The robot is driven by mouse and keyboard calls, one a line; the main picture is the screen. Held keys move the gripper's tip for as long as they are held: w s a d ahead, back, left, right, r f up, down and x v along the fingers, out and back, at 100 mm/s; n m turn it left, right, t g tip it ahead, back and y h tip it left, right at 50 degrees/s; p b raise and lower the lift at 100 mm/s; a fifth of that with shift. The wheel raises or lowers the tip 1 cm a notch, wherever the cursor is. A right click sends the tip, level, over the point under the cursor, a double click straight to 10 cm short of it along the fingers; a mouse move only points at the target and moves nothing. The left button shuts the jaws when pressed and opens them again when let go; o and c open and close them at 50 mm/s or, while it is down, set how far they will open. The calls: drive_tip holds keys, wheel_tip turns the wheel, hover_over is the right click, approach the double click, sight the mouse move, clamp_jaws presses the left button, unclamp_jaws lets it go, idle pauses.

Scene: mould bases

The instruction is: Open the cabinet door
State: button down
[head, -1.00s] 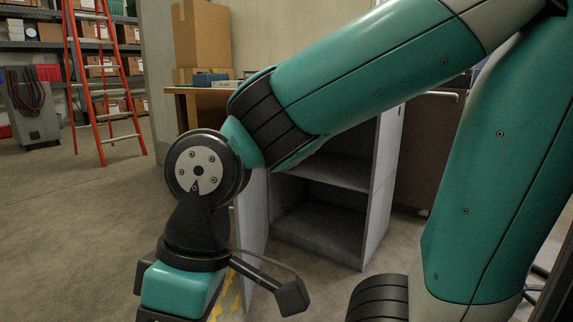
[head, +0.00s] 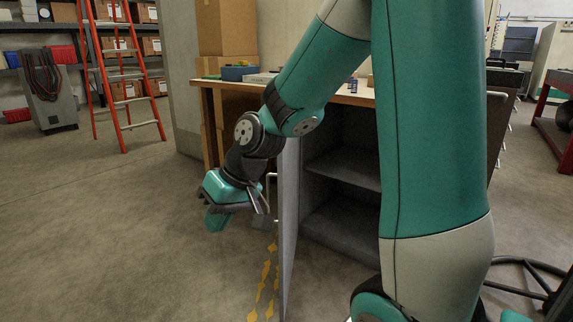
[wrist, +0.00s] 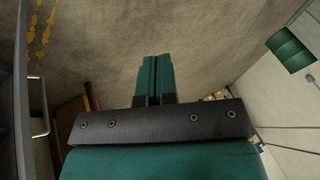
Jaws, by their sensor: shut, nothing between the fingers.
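The grey cabinet (head: 340,222) stands under a wooden top, with its shelves and dark inside in plain view. Its door (head: 289,230) stands open, swung out toward me and seen nearly edge-on. A metal bar handle (head: 271,180) is on the door's left face, partly hidden by my arm. My gripper (head: 216,222) is left of the door, clear of the handle, and points down. In the wrist view my gripper (wrist: 154,80) has its fingers together with nothing between them. The door (wrist: 22,60) and its handle (wrist: 43,112) run along the left edge there.
Yellow markings (head: 262,285) lie on the floor beside the door. The left floor is clear.

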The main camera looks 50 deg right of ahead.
drive_tip(key=w+d+r+m+t+h+p, duration=0.1)
drive_tip(key=w+d+m+p, duration=0.15)
drive_tip(key=d, duration=0.55)
drive_tip(key=w+d+r+m+t+h+p, duration=0.1)
drive_tip(key=d+m+p, duration=0.15)
drive_tip(key=d, duration=0.55)
drive_tip(key=s+d+f+m+t+h+p, duration=0.1)
drive_tip(key=s+d+m+h+p, duration=0.1)
drive_tip(key=d, duration=0.6)
drive_tip(key=s+d+f+m+t+h+p, duration=0.1)
drive_tip(key=s+d+m+p, duration=0.15)
drive_tip(key=d, duration=0.55)
drive_tip(key=b, duration=0.3)
approach(284, 193)
drive_tip(key=s+f+x, duration=0.1)
drive_tip(key=x, duration=0.3)
drive_tip(key=shift+w+a+r, duration=0.15)
drive_tip(key=shift+w, duration=0.2)
drive_tip(key=shift+w+a+r, duration=0.1)
drive_tip(key=shift+w, duration=0.3)
